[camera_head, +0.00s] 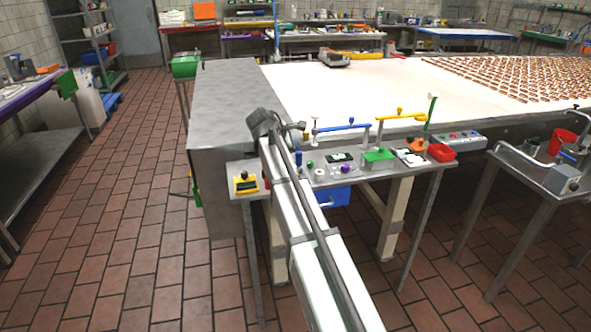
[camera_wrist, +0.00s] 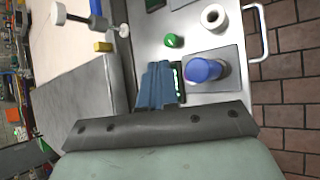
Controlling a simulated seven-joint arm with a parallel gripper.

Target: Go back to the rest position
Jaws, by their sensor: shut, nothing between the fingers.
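My gripper (camera_wrist: 157,68) shows in the wrist view as blue ribbed fingers pressed together in front of a dark bracket. It is shut and empty. It points over the small metal table (camera_wrist: 147,30), above a dark item with a lit green display that the fingers partly hide. A blue round-topped object (camera_wrist: 203,69) stands just right of the fingers and looks apart from them. In the head view my arm reaches up from the bottom edge to the left part of this table (camera_head: 285,185); the fingers cannot be made out there.
A green knob (camera_wrist: 174,41) and a white ring (camera_wrist: 213,16) lie beyond the fingers. A grey stone-like block (camera_head: 225,95) stands left of the table. Behind is a conveyor (camera_head: 330,90) with rows of brown pieces. The tiled floor (camera_head: 130,180) at left is clear.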

